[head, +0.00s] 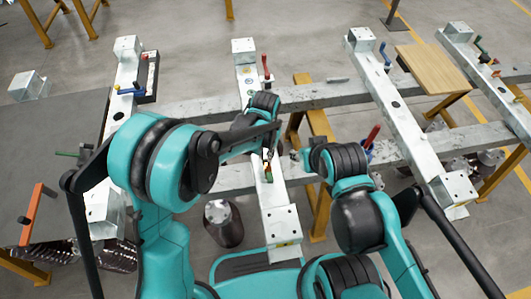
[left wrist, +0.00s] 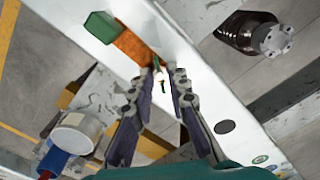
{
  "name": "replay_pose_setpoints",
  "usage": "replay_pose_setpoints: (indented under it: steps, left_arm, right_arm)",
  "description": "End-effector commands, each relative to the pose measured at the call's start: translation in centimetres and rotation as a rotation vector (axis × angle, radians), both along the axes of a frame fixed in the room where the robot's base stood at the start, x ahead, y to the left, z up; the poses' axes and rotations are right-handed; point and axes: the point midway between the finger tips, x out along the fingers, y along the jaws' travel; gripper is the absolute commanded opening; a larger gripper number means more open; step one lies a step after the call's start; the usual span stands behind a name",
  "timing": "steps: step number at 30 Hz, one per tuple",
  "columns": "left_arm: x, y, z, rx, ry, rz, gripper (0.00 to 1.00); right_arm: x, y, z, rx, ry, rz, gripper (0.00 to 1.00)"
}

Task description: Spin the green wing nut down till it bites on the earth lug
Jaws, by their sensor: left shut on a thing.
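My left gripper (head: 267,154) is over the middle beam (head: 282,222), pointing down at it. In the left wrist view its two fingers (left wrist: 167,73) are close together around a small green piece (left wrist: 156,63), which seems to be the wing nut, mostly hidden by the fingertips. An orange-brown flat piece (left wrist: 130,45), which looks like the earth lug, lies on the beam beside the fingertips, with a larger green block (left wrist: 102,27) at its outer end. My right gripper (head: 306,157) is right of the beam, apart from it; its fingers are too small to read.
A red-handled lever (head: 266,66) stands farther up the same beam. Another red handle (head: 371,137) and a blue one (head: 385,56) are to the right. A wooden board (head: 430,68) lies at upper right. A dark cylinder (head: 222,222) is below the beam's left side.

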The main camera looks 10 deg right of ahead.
Motion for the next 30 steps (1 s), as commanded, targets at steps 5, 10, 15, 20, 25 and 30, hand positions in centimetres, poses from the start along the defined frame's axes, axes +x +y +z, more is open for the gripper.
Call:
replay_pose_setpoints:
  steps: [5, 10, 15, 20, 25, 30]
  left_arm:
    - [0.06, 0.0, 0.05, 0.0, -0.001, -0.165, 0.0]
    - [0.07, -0.01, 0.05, 0.0, -0.001, -0.327, 0.0]
    - [0.07, -0.01, 0.05, 0.0, -0.001, -0.488, 0.0]
    - [0.07, -0.01, 0.06, 0.0, -0.001, -0.64, 0.0]
    - [0.08, -0.01, 0.06, 0.0, -0.001, -0.801, 0.0]
    - [0.08, -0.01, 0.06, 0.0, -0.001, -0.962, 0.0]
  right_arm:
    - [-0.01, 0.0, 0.01, 0.0, 0.0, 0.0, 0.38]
    - [0.0, 0.0, 0.0, 0.0, 0.0, 0.0, 0.38]
    - [0.0, 0.0, 0.0, 0.0, 0.0, 0.0, 0.38]
    - [0.0, 0.0, 0.0, 0.0, 0.0, 0.0, 0.38]
    - [0.01, 0.0, -0.01, 0.0, 0.0, 0.0, 0.38]
    - [0.0, 0.0, -0.01, 0.0, 0.0, 0.0, 0.38]
